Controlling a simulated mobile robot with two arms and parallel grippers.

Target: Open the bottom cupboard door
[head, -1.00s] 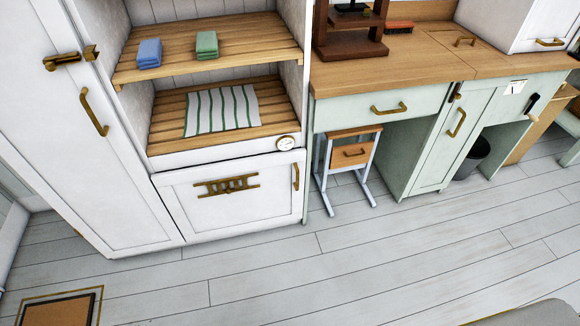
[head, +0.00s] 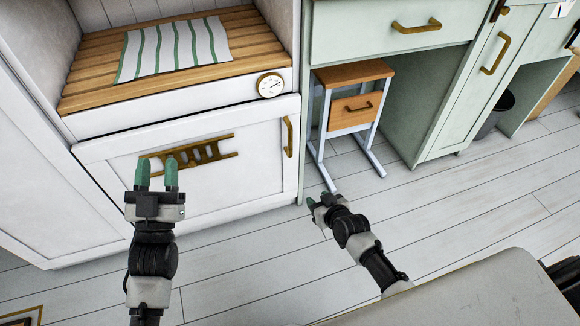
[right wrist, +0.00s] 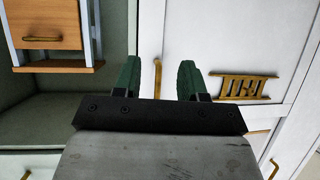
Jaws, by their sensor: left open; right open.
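The bottom cupboard door (head: 222,165) is a white panel below the slatted shelf, and it is shut. Its brass bar handle (head: 288,137) is upright near the door's right edge. In the right wrist view the handle (right wrist: 157,78) appears between my right gripper's fingers, with nothing held. My right gripper (head: 318,203) is open, low and to the right of the handle in the head view. My left gripper (head: 157,175) is open and empty in front of the door's left part, overlapping the brass ladder-shaped ornament (head: 205,153).
A small stool with a wooden drawer (head: 352,112) stands right of the cupboard, under the green counter (head: 400,25). A round dial (head: 270,85) sits above the door. A striped cloth (head: 175,48) lies on the shelf. The plank floor (head: 450,215) before the cupboard is clear.

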